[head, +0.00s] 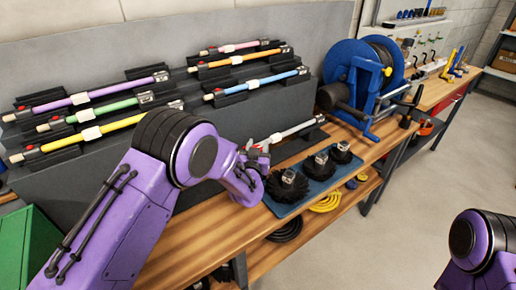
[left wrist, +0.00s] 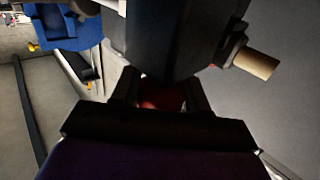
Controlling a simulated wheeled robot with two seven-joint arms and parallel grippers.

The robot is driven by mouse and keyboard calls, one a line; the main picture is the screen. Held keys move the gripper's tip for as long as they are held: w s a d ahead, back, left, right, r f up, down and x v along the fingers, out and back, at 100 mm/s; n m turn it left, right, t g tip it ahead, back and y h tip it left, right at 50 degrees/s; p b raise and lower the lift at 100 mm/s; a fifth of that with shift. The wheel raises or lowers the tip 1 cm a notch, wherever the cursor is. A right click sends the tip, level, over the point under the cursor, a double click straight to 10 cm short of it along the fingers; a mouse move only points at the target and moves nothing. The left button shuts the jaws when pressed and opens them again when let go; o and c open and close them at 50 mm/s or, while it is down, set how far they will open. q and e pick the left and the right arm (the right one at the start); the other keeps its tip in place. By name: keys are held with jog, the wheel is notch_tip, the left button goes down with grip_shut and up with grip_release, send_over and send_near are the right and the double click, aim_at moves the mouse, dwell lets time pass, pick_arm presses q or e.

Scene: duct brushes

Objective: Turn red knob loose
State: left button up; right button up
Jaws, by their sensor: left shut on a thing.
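The red knob (left wrist: 162,97) shows in the left wrist view as a dark red patch between the two fingers of my left gripper (left wrist: 160,92). The gripper is shut on it, and the fingers hide its sides. A large dark block (left wrist: 180,40) lies just beyond the knob. In the head view my left gripper (head: 260,160) is at the near end of a pale grey rod (head: 297,130) on the bench, partly hidden by my purple wrist. My right gripper is out of view.
Round black brushes (head: 318,163) stand on a blue mat (head: 293,203) right of my left gripper. Several coloured rods, including a yellow one (head: 118,124), rest on a sloped grey rack (head: 215,118). A blue hose reel (head: 350,62) stands behind. A green box (head: 25,250) is at left.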

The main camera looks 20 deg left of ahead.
pick_arm(q)
jog(key=shift+w+a+r, duration=0.1)
jog(key=shift+w+r, duration=0.05)
jog(key=shift+r, duration=0.35)
jog(key=o, duration=1)
jog(key=shift+f, duration=0.1)
jog(key=shift+f, duration=0.1)
jog(key=shift+s+f, duration=0.1)
jog(key=shift+s, duration=0.3)
jog(key=s+d+b, duration=0.1)
jog(key=s+b, duration=0.1)
jog(key=s, duration=0.7)
jog(key=shift+s+d, duration=0.3)
jog(key=shift+s, duration=0.1)
